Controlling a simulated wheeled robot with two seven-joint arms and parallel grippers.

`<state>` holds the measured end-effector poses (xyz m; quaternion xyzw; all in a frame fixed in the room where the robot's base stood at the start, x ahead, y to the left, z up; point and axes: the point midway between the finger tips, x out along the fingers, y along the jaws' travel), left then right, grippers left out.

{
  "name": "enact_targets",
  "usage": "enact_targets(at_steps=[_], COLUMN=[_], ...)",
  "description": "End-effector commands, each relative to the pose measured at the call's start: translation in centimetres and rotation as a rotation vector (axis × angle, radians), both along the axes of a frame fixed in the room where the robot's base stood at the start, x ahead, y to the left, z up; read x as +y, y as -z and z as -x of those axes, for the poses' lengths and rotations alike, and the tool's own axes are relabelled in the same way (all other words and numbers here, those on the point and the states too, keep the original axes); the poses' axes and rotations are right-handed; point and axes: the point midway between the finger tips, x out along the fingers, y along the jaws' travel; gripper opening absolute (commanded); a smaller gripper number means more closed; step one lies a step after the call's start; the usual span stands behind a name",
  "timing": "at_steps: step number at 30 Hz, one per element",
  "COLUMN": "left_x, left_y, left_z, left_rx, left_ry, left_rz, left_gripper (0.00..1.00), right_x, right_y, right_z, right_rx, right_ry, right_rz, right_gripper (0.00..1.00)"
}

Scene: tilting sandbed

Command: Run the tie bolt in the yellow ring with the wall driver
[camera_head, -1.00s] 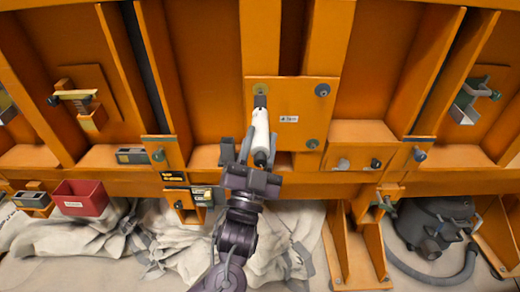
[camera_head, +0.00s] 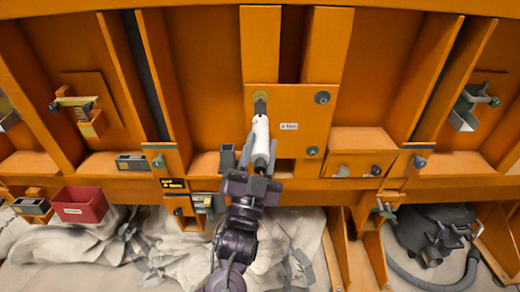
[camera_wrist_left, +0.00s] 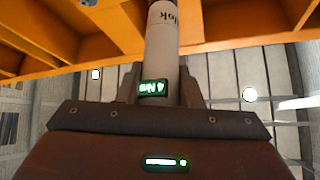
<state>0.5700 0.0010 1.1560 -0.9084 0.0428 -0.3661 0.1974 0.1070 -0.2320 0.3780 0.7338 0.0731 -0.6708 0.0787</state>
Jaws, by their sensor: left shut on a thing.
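My left gripper (camera_head: 256,165) is shut on the wall driver (camera_head: 260,138), a white cylinder with a dark nose. In the head view the driver points up toward the upper left corner of an orange plate. Its nose overlaps the yellow ring (camera_head: 257,95) there and hides most of it. The tie bolt is hidden behind the nose, and I cannot tell whether the nose is seated on it. In the left wrist view the driver (camera_wrist_left: 162,45) stands upright between the fingers, with a small lit green display at its base. My right gripper is out of view.
A red bin (camera_head: 81,207) stands at lower left, and a dark vacuum-like canister (camera_head: 435,240) at lower right. Pale cloth (camera_head: 80,245) covers the floor below.

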Motion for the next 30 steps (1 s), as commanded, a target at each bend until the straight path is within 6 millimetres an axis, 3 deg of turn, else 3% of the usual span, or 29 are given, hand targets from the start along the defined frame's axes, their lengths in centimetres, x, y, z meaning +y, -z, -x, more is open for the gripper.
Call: enact_targets(at_steps=[30], left_x=[0.05], left_y=[-0.35], left_z=[-0.6], left_rx=[-0.005], left_ry=[-0.001], left_rz=[0.002], left_gripper=[0.04], right_x=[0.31], right_y=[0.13], right_z=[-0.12], right_rx=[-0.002], right_ry=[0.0], right_rz=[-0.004], right_gripper=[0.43])
